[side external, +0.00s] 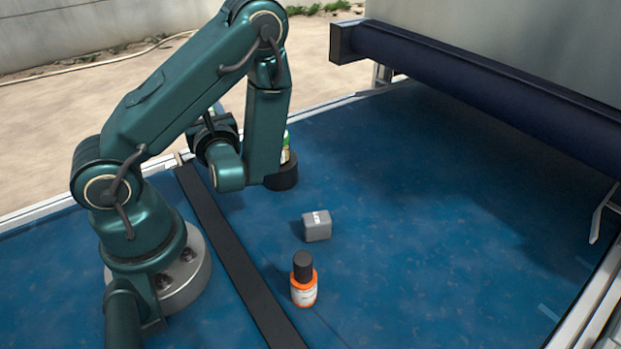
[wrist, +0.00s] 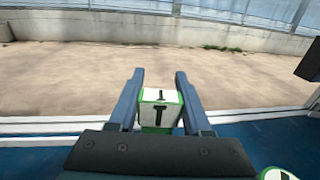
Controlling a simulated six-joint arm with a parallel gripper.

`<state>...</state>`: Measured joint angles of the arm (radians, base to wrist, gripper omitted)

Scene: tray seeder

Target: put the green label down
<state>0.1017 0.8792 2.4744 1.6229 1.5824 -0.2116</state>
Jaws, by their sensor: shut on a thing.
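The green label (wrist: 160,108), a white block with green edges and a dark mark on its faces, sits between the two fingers of my gripper (wrist: 160,78) in the wrist view. My gripper is shut on it and points out toward the sandy ground and wall. In the side view the fingers and the held label are mostly hidden behind my arm, so its height over the blue surface (side external: 400,190) cannot be told.
A green-and-white item (side external: 286,147) shows partly behind my arm, above a dark round base (side external: 282,177). A grey block (side external: 317,226) and an orange bottle with a dark cap (side external: 303,280) stand nearer the front. A dark roller beam (side external: 480,85) spans the right. Blue surface between is clear.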

